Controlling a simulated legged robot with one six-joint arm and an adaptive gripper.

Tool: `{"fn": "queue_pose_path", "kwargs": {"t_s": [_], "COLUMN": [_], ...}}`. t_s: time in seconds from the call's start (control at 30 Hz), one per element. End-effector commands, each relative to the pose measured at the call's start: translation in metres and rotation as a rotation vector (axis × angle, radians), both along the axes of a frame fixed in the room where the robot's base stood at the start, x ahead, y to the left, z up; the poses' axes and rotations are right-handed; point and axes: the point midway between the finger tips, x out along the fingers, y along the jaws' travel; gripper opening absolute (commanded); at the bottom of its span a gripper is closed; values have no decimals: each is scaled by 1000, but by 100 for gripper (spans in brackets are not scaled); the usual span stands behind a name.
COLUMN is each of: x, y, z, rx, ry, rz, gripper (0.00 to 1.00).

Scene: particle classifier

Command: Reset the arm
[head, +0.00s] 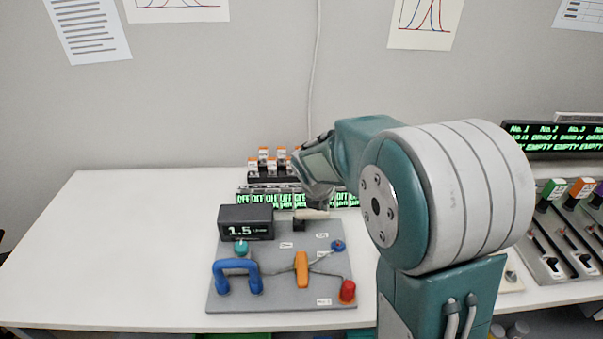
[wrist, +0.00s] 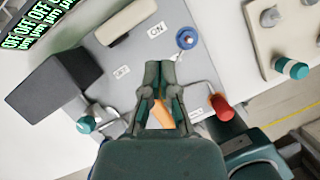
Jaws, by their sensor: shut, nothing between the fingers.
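My gripper (wrist: 161,68) is shut and empty, its fingertips together over the grey control panel (head: 283,303). In the head view my gripper (head: 320,195) is partly hidden and hangs above the panel's back edge. An orange lever (head: 301,269) stands at the panel's middle; it also shows between my finger links in the wrist view (wrist: 162,116). I cannot judge the exact gap to the panel.
The panel carries a display box (head: 246,222) reading 1.5, a blue handle (head: 239,265), a red knob (head: 347,290), a blue knob (wrist: 186,38) and a pale lever (wrist: 127,22). Slider controls (head: 570,235) stand at right. The white table (head: 120,240) is clear at left.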

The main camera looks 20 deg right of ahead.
Motion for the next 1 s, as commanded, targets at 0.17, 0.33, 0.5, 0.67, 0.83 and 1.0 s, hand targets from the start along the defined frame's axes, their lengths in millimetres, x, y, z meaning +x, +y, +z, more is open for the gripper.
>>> {"fn": "queue_pose_path", "kwargs": {"t_s": [0.17, 0.33, 0.5, 0.67, 0.83, 1.0], "x": [-4, -27, -57, -88, -121, -154], "y": [2, 10, 14, 16, 21, 30], "z": [6, 33, 61, 83, 102, 115], "rx": [12, 96, 219, 343, 481, 617], "ry": [-14, -94, -184, -258, -325, -377], "rz": [-38, -262, -552, -824, -1108, -1387], "gripper": [0, 0, 0, 0, 0, 0]}}
